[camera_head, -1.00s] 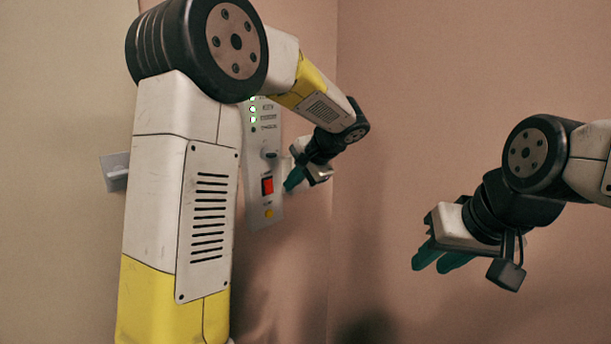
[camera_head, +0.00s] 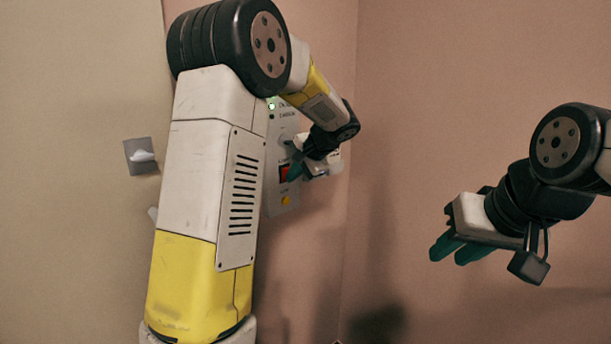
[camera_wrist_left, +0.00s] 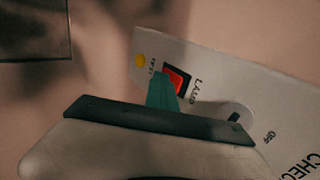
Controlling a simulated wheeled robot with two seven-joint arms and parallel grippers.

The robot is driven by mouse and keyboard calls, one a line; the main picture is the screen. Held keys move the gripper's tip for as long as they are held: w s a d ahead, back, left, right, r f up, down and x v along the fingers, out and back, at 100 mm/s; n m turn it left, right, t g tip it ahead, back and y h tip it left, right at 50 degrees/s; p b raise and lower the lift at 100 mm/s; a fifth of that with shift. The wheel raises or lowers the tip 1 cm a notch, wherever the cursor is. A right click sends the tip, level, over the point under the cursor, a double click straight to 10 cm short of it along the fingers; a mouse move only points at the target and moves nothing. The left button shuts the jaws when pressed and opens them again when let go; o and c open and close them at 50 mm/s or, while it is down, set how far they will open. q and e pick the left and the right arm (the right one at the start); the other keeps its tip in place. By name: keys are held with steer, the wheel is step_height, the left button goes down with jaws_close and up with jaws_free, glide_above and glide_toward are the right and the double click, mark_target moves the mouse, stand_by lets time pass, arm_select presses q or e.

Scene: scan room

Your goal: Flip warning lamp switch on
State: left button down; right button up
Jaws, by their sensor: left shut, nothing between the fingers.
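The lamp switch is a red rocker on a grey wall panel (camera_head: 274,195). The red rocker (camera_head: 283,174) is partly covered by my left gripper in the head view. In the left wrist view the red rocker (camera_wrist_left: 178,82) sits beside the label "LAMP". My left gripper (camera_head: 293,171) is shut and empty, with its teal fingertips (camera_wrist_left: 163,88) overlapping the rocker's edge. I cannot tell whether they touch it. My right gripper (camera_head: 452,248) hangs away at the right, with nothing seen in it; its finger gap is unclear.
A yellow button (camera_head: 286,200) is below the rocker and also shows in the left wrist view (camera_wrist_left: 140,60). A dark knob (camera_wrist_left: 235,116) marked "OFF" is on the rocker's other side. A grey plate (camera_head: 141,156) is on the left wall. Free room lies between my two grippers.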

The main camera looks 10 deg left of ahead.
arm_select(q)
steer(key=shift+r, duration=0.15)
steer(key=shift+r, duration=0.7)
